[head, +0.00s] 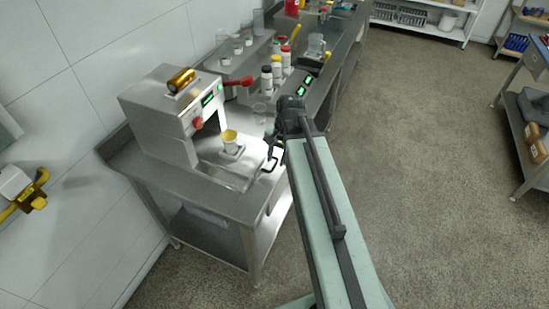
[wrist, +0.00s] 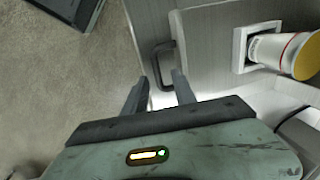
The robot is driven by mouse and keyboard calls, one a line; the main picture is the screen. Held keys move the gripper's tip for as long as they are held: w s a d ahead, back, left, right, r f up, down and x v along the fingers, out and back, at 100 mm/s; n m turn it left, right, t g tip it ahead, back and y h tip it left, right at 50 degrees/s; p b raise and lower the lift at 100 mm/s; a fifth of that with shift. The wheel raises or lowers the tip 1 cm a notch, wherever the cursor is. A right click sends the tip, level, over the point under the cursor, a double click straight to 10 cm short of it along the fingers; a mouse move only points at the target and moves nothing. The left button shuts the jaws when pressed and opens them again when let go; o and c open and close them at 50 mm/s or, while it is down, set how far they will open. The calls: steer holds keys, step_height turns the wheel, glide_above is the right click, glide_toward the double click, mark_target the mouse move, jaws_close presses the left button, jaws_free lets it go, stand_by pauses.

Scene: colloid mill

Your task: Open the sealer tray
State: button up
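The sealer (head: 165,118) is a pale metal machine on a steel bench at the left in the head view. Its tray (head: 222,174) lies at the front, with a yellow-rimmed white cup (head: 229,141) in its holder. In the wrist view the tray (wrist: 208,55) is a grey plate, with the cup (wrist: 278,47) in a white square socket. The tray's dark loop handle (wrist: 164,62) is at my fingertips; it also shows in the head view (head: 270,162). My gripper (wrist: 160,78) is open, its fingers apart around the handle's near end. I cannot tell whether they touch it.
Several capped bottles (head: 277,70) and a clear cup (head: 260,111) stand on the benches behind. The floor (head: 420,180) at the right is clear, up to a shelf cart (head: 525,130).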

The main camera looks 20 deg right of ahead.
step_height(320, 180, up, 7)
steer(key=p, duration=0.6)
steer(key=shift+s+d, duration=0.4)
steer(key=shift+d, duration=0.05)
steer(key=shift+f, duration=0.1)
steer(key=n+b, duration=0.2)
glide_toward(255, 175)
steer(key=w+d+f, duration=0.2)
steer(key=w, duration=0.1)
steer(key=shift+d+f, duration=0.1)
steer(key=shift+d, duration=0.05)
steer(key=a, duration=0.1)
steer(key=s+a+n, duration=0.1)
steer(key=a+f+n, duration=0.1)
steer(key=shift+s+a+g, duration=0.25)
steer(key=shift+s+g, duration=0.05)
steer(key=shift+s, duration=0.1)
steer(key=n, duration=0.1)
steer(key=s+n+h, duration=0.1)
steer(key=n, duration=0.1)
steer(key=s+n, duration=0.1)
steer(key=shift+s+d+r+n+g, duration=0.2)
steer(key=shift+d+n+g, duration=0.1)
steer(key=shift+g, duration=0.1)
